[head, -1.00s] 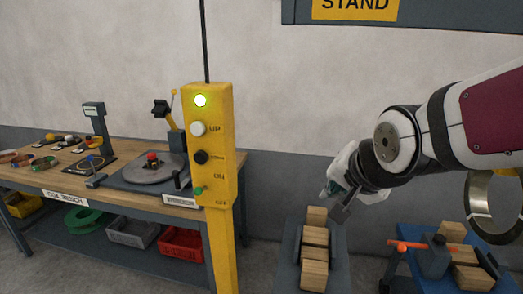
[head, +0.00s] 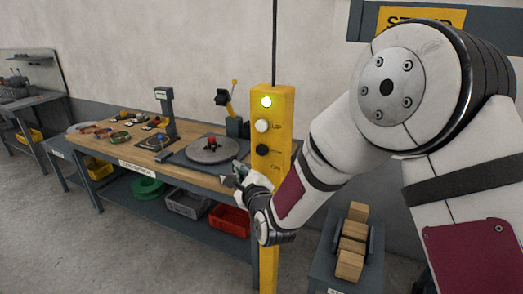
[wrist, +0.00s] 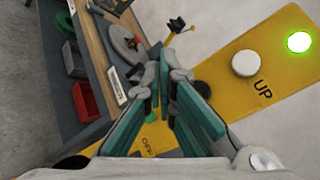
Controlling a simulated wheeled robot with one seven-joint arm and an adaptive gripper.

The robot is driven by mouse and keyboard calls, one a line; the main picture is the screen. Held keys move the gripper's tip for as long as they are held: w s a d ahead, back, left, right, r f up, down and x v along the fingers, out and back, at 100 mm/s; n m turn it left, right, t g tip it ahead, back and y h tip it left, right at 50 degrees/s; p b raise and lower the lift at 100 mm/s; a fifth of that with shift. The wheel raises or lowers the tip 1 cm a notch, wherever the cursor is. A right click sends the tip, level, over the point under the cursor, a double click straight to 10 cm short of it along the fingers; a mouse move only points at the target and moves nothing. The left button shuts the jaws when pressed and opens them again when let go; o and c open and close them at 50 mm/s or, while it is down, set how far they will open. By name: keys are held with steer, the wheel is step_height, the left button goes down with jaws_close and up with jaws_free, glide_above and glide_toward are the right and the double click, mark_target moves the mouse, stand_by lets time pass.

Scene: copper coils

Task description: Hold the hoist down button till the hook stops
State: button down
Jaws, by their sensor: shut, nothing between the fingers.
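The yellow hoist pendant (head: 287,104) hangs upright on a dark cable and carries a lit green lamp (head: 265,101). Below it are a white button (head: 262,126) marked UP and a black button (head: 262,149). In the wrist view the white button (wrist: 245,63) and the black button (wrist: 203,88) both show. My gripper (head: 232,176) is shut and empty, low at the pendant's left edge in the head view. In the wrist view my gripper (wrist: 165,80) lies just left of the black button; contact cannot be judged. My arm hides the pendant's lower controls in the head view. I see no hook.
A coil bench (head: 128,165) stands left and behind, with a round turntable (head: 212,150) and small coils. A red bin (head: 228,220) is underneath. A stand with wooden blocks (head: 350,245) is at right. Open floor lies at left front.

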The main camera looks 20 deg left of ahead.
mark_target(262, 150)
stand_by(0.3)
steer(key=w+b, duration=0.4)
steer(key=w, duration=0.5)
steer(key=shift+d+b, duration=0.3)
steer(key=shift+d, duration=0.05)
steer(key=shift+w, duration=0.1)
stand_by(1.2)
steer(key=shift+w+b, duration=0.25)
steer(key=shift+b, duration=0.15)
